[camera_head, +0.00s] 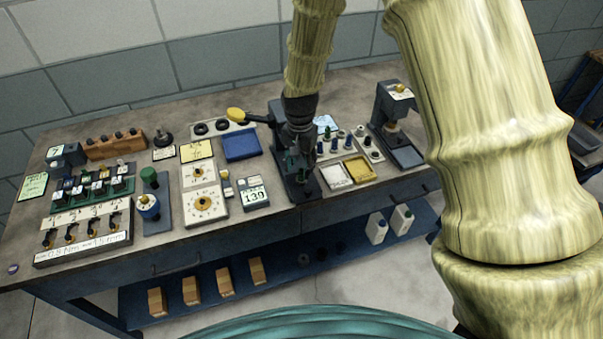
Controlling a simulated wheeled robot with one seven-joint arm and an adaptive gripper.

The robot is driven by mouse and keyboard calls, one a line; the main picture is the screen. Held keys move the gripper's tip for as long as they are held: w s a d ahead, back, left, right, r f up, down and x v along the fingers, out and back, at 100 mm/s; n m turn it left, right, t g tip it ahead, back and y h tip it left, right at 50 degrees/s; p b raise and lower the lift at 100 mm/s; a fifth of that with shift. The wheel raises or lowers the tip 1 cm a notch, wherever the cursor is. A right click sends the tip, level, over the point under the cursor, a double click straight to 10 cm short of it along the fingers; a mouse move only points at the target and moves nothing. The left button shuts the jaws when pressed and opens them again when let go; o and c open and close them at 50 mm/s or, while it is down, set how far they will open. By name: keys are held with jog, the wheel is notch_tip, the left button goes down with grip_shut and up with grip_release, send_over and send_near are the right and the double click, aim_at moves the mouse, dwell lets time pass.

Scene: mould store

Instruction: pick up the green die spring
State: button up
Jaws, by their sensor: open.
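A small green piece (291,163), which looks like the green die spring, shows at the middle of the bench, just beside my gripper's fingers and above a dark base. It is small and partly hidden, so I cannot tell its exact outline. My gripper (303,166) points down here, dark against a dark blue-grey stand (278,118). Its jaws are open. I cannot tell whether the fingers are around the green piece or only in front of it.
A blue tray (240,146) and a 139 display box (254,195) lie left of my gripper. A yellow tray (360,170), a white tray (335,177) and small pegs stand right. A blue-grey press (385,112) stands farther right. A green-topped post (149,178) stands left.

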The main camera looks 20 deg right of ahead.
aim_at(301, 170)
notch_tip(301, 170, down, 2)
jog(key=shift+s+d+f+p, duration=0.1)
jog(key=shift+s+p, duration=0.05)
jog(key=shift+p, duration=0.4)
jog(key=shift+f, duration=0.6)
grip_shut()
